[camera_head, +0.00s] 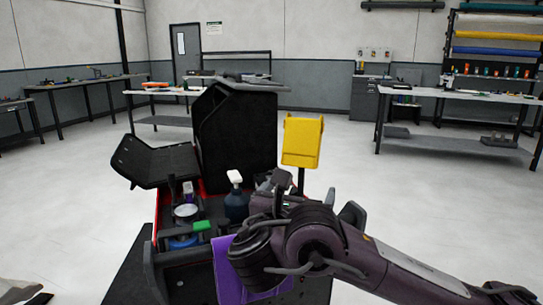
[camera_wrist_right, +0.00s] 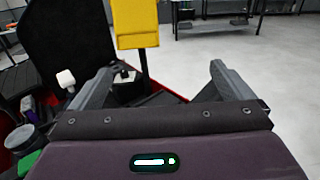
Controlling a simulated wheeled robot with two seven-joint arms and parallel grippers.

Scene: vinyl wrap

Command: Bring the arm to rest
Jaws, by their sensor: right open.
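My right arm comes in from the right in the head view, its dark wrist bent over the cart's right side. My right gripper (camera_wrist_right: 162,85) is open, its two grey fingers wide apart with nothing between them. In the head view the gripper (camera_head: 277,182) is partly hidden by my wrist, above the right part of the open black and red tool cart (camera_head: 147,262). A yellow holder (camera_head: 302,141) on a post stands just beyond the gripper; it also shows in the wrist view (camera_wrist_right: 135,25). My left gripper is not seen.
The cart holds a dark spray bottle with a white top (camera_head: 236,203), a green item (camera_head: 202,226) and a round container (camera_head: 186,211). A purple cloth (camera_head: 229,272) hangs at its front. A worktable (camera_head: 460,94) stands at the back right; the floor between is clear.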

